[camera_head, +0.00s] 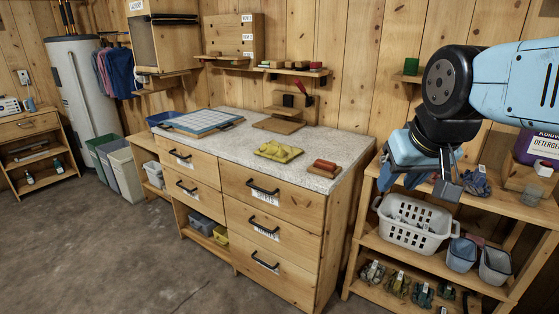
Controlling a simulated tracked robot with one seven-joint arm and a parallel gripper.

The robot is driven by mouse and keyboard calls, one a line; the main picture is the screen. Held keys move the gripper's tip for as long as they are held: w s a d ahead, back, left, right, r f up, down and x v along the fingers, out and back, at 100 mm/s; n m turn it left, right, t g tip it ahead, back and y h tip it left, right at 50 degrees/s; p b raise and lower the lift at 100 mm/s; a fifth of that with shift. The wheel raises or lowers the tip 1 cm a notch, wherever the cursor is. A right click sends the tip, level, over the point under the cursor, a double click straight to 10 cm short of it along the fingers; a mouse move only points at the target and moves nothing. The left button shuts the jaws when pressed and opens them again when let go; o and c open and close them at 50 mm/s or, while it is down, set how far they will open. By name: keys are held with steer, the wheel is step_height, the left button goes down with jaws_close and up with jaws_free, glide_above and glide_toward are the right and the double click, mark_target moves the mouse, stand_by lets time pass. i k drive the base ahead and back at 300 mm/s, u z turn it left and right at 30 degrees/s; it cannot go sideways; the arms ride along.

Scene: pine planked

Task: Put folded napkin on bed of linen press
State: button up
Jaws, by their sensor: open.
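The linen press (292,104) stands at the back of the speckled counter, a wooden stand with a dark block, a red handle and a flat low board (278,125) as its bed. The bed looks bare. A yellow cloth (279,151), which looks like the folded napkin, lies on the counter in front of the press, apart from it. Its folds are too small to make out clearly. My gripper (418,182) is open, at the right, above the wooden shelf unit and well to the right of the cloth and press. It appears empty.
A red-topped wooden block (325,165) lies right of the cloth. A blue gridded board (204,121) and blue tray (165,118) sit at the counter's left. A white basket (412,226) and detergent container (540,147) stand on the right shelves. A wall shelf (292,70) hangs above the press.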

mark_target(269, 122)
steer(key=u, duration=2.2)
steer(key=i, duration=1.6)
steer(key=z, duration=1.95)
steer(key=i, duration=0.15)
steer(key=z, duration=0.45)
